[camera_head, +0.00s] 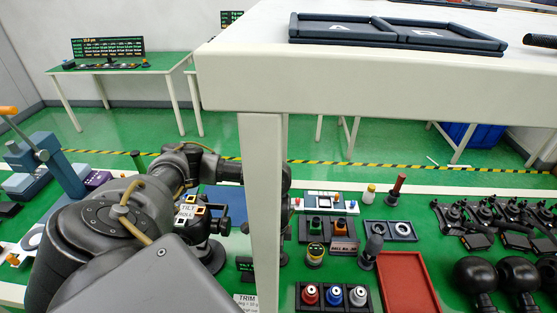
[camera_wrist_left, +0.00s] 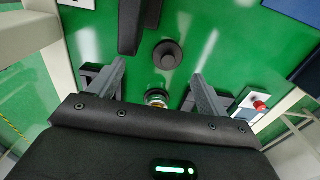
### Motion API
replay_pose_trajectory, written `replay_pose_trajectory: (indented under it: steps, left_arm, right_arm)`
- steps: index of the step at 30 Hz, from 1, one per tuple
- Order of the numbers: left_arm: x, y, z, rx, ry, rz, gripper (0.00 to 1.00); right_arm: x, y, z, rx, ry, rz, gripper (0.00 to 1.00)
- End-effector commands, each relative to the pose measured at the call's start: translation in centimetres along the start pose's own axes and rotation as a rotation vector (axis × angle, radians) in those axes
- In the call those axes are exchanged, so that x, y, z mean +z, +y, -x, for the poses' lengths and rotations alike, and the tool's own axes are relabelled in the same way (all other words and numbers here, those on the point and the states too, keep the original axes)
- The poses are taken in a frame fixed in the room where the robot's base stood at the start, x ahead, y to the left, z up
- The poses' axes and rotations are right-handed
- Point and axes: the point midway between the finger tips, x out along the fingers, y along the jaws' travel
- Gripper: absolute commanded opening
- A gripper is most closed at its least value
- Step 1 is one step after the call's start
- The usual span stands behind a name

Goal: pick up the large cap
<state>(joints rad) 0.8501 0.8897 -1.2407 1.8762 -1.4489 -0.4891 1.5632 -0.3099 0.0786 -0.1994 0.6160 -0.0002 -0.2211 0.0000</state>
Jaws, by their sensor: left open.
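I cannot tell for sure which thing is the large cap. In the left wrist view a dark round piece with a raised centre (camera_wrist_left: 167,55) lies just past the fingertips. A small round jar-like piece with a pale and brassy top (camera_wrist_left: 158,97) shows between the fingers, not touched by either. My left gripper (camera_wrist_left: 157,75) is open and empty above the green surface. In the head view my left arm reaches in from the left, and its gripper is hidden behind the white table leg. My right gripper is not in view.
A white raised table (camera_head: 240,85) with its leg (camera_head: 262,200) blocks part of the head view. A red tray (camera_head: 408,283), a rack of coloured knobs (camera_head: 334,298) and a two-ring plate (camera_head: 390,231) stand right of the leg. A red button (camera_wrist_left: 260,105) shows in the wrist view.

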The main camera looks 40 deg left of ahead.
Motion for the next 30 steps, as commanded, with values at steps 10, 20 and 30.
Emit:
replay_pose_trajectory:
  steps: [10, 20, 30]
  left_arm:
    - [-0.2, -0.5, -2.4, 0.001, -0.003, 0.004, 0.77]
    - [-0.3, -0.8, -6.5, 0.003, -0.004, 0.001, 0.77]
    - [-0.2, -0.9, -7.5, 0.001, -0.003, 0.002, 0.77]
  right_arm:
    - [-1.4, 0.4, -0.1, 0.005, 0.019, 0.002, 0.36]
    - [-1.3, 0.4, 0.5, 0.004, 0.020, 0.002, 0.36]
    - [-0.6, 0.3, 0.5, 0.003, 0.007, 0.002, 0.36]
